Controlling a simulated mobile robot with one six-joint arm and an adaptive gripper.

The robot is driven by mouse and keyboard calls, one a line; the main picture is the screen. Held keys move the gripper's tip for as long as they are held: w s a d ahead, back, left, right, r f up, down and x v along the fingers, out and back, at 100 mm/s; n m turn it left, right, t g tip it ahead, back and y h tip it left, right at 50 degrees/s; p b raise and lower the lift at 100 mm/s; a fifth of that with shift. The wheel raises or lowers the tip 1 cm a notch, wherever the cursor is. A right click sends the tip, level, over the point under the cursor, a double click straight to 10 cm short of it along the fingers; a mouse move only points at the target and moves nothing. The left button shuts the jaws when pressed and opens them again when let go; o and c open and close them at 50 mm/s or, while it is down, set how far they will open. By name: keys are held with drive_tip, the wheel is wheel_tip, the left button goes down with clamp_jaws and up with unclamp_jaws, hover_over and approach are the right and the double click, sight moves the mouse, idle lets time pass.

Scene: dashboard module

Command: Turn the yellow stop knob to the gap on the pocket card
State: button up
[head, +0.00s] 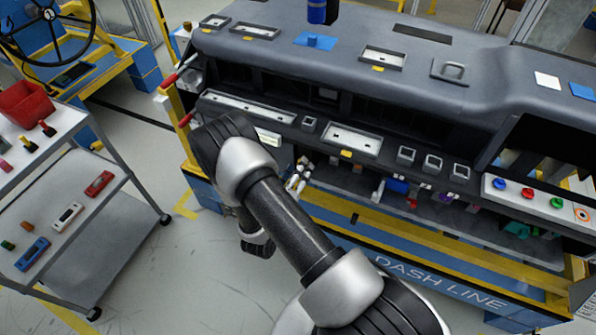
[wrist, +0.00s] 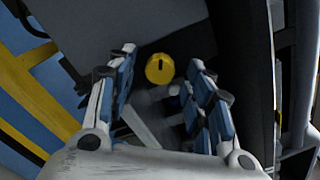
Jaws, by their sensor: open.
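The yellow stop knob (wrist: 160,68) is round and faces me in the wrist view, with a short dark mark on its face running roughly up and down. My gripper (wrist: 162,58) is open, with one finger to the left of the knob and one to the right. Gaps show between the knob and both fingers. In the head view my gripper (head: 298,178) is under the front edge of the dashboard, and the knob is not visible there. A small pale card (head: 268,137) shows on the dashboard front beside my arm; I cannot tell whether it is the pocket card.
The grey dashboard (head: 480,92) spans the back, with several framed openings and a row of coloured buttons at right. Yellow and blue rails (head: 400,240) run below it. A cart (head: 100,215) with small parts stands at left. The floor between is clear.

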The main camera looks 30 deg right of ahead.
drive_tip(key=shift+a, duration=0.1)
drive_tip(key=v, duration=1.1)
drive_tip(key=shift+s+a, duration=0.3)
drive_tip(key=shift+s, duration=0.05)
drive_tip(key=s+d+r+m+g, duration=0.2)
drive_tip(key=s+r+m+g, duration=0.15)
drive_tip(key=r+m, duration=0.3)
drive_tip(key=s+d+r+m+g+y, duration=0.1)
drive_tip(key=s+d+r+m+g, duration=0.2)
drive_tip(key=r+m+g, duration=0.3)
drive_tip(key=s+d+r+m+g, duration=0.2)
drive_tip(key=s+r+m+g, duration=0.1)
drive_tip(key=r+m, duration=0.4)
drive_tip(key=s+a+r+m+t+y, duration=0.6)
drive_tip(key=a+r+m+y, duration=0.5)
drive_tip(key=m, duration=0.5)
drive_tip(key=shift+s+y, duration=0.8)
drive_tip(key=shift+s, duration=0.5)
drive_tip(key=shift+m, duration=0.25)
